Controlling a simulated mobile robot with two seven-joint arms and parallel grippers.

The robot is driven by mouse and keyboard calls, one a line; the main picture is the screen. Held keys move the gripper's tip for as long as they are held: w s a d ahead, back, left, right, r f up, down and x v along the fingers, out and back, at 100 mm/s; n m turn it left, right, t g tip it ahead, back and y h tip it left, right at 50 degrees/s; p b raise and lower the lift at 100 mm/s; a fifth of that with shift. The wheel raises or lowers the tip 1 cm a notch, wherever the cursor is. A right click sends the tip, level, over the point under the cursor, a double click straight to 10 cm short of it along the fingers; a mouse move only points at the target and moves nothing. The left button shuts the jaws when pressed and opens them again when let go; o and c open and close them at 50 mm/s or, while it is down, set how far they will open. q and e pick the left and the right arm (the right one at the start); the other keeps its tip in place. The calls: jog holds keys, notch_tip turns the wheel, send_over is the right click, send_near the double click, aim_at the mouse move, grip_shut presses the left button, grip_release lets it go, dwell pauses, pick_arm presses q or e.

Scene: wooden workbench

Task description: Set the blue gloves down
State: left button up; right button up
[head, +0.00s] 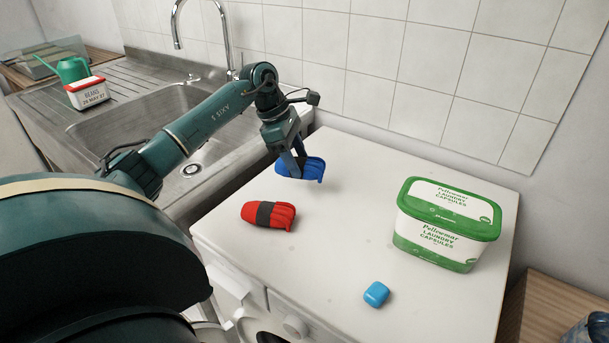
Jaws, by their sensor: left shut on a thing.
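The blue gloves (313,170) are a small rolled bundle near the back left of the white machine top (345,245). My left gripper (297,165) comes down over them from above and is shut on their left part. I cannot tell whether the bundle touches the top or hangs just above it. My right gripper is not in the head view.
Red gloves with a dark band (284,216) lie in front of the blue ones. A green and white laundry capsules tub (443,226) stands at the right. A small blue block (376,294) lies near the front. A steel sink (150,120) adjoins at left. The top's middle is clear.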

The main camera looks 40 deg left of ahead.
pick_arm(q)
jog(key=shift+f, duration=2.3)
jog(key=shift+f, duration=0.15)
jog(key=o, duration=1)
jog(key=v, duration=1.2)
